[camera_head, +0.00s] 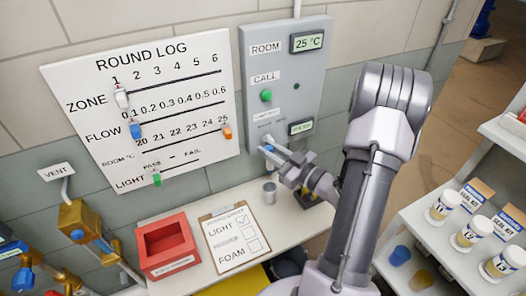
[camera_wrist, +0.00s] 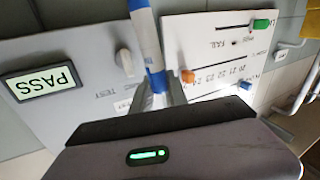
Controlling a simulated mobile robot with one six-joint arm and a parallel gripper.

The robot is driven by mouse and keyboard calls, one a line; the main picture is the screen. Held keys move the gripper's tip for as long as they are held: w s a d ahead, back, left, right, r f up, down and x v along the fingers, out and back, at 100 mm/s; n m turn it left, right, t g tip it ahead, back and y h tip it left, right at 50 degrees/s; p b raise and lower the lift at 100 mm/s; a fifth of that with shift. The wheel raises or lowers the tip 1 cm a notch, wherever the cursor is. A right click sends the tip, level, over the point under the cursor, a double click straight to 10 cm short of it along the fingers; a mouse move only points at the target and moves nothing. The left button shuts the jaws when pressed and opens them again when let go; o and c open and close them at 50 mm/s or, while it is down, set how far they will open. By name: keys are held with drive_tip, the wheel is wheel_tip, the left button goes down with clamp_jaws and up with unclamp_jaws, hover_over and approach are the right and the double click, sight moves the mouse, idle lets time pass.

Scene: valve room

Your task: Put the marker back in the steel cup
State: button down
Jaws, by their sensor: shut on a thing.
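The marker (camera_wrist: 147,45), white with blue ends, is held between the fingers of my gripper (camera_wrist: 158,88) in the wrist view. In the head view my gripper (camera_head: 275,155) is in front of the lower part of the grey wall panel, shut on the marker, which is small and partly hidden there. The steel cup (camera_head: 270,191) stands upright on the white shelf (camera_head: 202,207), below my gripper and apart from the marker. The cup does not show in the wrist view, and its inside is too small to make out.
A clipboard (camera_head: 237,238) with a checklist, LIGHT ticked, lies left of the cup, and a red bin (camera_head: 168,244) stands further left. The round log board (camera_head: 145,110) and the grey panel (camera_head: 286,85) are on the wall behind. The panel's lower display (camera_wrist: 43,83) reads PASS.

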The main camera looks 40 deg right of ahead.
wheel_tip(320, 180, down, 10)
drive_tip(key=b, duration=0.8)
drive_tip(key=shift+f, duration=0.1)
drive_tip(key=c, duration=1.2)
unclamp_jaws()
drive_tip(key=s+d+p, duration=0.2)
drive_tip(key=s+p, duration=0.2)
drive_tip(key=s, duration=1.3)
drive_tip(key=shift+s+d, duration=0.15)
drive_tip(key=shift+f, duration=0.1)
